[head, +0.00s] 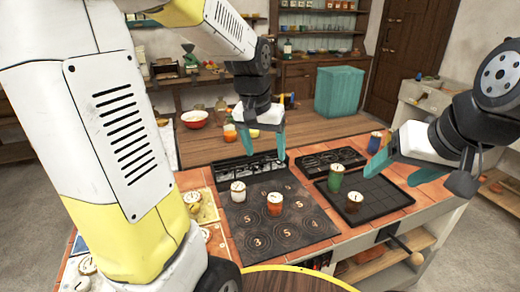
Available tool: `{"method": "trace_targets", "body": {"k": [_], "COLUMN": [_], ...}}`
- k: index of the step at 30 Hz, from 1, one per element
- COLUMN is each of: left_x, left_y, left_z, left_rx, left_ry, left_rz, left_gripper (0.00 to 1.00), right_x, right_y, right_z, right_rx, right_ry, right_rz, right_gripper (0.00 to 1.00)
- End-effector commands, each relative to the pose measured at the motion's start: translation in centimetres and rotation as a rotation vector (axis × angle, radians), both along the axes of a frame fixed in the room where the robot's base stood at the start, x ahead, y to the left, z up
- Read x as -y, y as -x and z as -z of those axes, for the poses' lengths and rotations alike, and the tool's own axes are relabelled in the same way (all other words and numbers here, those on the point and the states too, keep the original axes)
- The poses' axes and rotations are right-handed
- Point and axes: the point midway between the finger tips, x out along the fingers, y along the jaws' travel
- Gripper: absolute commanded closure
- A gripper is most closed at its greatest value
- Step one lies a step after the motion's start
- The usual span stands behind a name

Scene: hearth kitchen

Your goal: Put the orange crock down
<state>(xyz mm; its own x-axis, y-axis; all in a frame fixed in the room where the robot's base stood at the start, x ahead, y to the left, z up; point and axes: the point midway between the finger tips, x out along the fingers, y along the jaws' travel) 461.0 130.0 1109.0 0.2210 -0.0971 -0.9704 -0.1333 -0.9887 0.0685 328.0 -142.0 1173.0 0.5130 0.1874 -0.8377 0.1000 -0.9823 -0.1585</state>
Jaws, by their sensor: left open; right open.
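An orange crock (274,205) stands upright on the dark numbered hob plate (305,225), right of a white crock (238,192). My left gripper (262,150) is open and points down above and behind these crocks, with nothing visible between its teal fingers. Another orange pot (229,134) stands on the wooden table behind, close to that gripper in the picture. My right gripper (402,175) is open and empty at the right, over the right side of the tiled counter.
A green crock (336,179) and a dark crock (354,202) stand on or at the black gridded tray (376,194). A blue crock (375,141) is behind my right gripper. A red bowl (194,119) sits on the wooden table (300,130). The plate's front part is clear.

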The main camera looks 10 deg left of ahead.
Motion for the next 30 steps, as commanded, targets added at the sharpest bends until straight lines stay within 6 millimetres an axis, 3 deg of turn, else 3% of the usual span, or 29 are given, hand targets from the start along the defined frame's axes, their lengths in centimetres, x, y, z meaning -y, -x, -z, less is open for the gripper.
{"method": "trace_targets", "body": {"k": [1, 6, 12, 18, 30], "left_x": [-0.4, -1.0, -1.2, -1.2, -1.2], "left_y": [1.7, 7.1, 11.7, 13.3, 13.3], "left_z": [-1.6, -4.9, -6.2, -6.4, -6.4], "left_rx": [0.044, 0.165, 0.270, 0.308, 0.309], "left_ry": [0.017, 0.069, 0.112, 0.126, 0.127], "left_rz": [-0.012, -0.041, -0.062, -0.069, -0.069], "left_gripper": [0.30, 0.30, 0.30, 0.30, 0.30], "right_x": [0.0, 0.0, 0.0, 0.0, 0.0], "right_y": [0.0, 0.0, 0.0, 0.0, 0.0], "right_z": [0.0, 0.0, 0.0, 0.0, 0.0], "right_rx": [0.000, 0.000, 0.000, 0.000, 0.000], "right_ry": [0.000, 0.000, 0.000, 0.000, 0.000], "right_rz": [0.000, 0.000, 0.000, 0.000, 0.000], "right_gripper": [0.30, 0.30, 0.30, 0.30, 0.30]}}
